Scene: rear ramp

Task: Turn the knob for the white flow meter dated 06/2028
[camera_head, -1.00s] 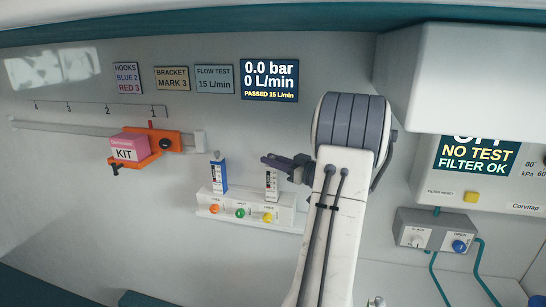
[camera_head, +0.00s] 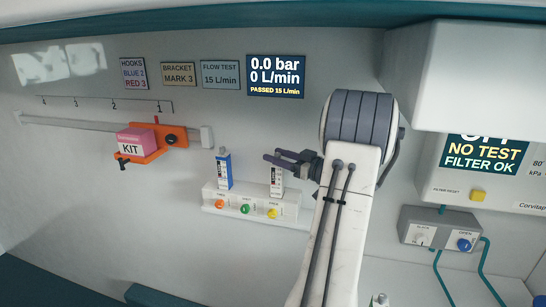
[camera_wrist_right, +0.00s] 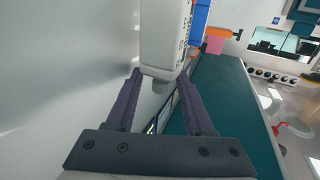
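The white flow meter (camera_head: 276,182) stands upright in the right part of a white wall block (camera_head: 250,203); its printed date is too small to read. My right gripper (camera_head: 271,156) reaches in from the right at the meter's top, fingers spread. In the right wrist view the gripper (camera_wrist_right: 160,76) is open. The white meter's body (camera_wrist_right: 165,35) hangs in from the top there, and its grey end knob (camera_wrist_right: 164,83) shows between the fingertips, with gaps on both sides. My left gripper is not in view.
A blue flow meter (camera_head: 224,170) stands just left of the white one. Orange, green and yellow buttons line the block. The wall display (camera_head: 276,77) reads 0.0 bar, 0 L/min, PASSED 15 L/min. A pink kit (camera_head: 136,141) sits in an orange bracket (camera_head: 170,140) further left.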

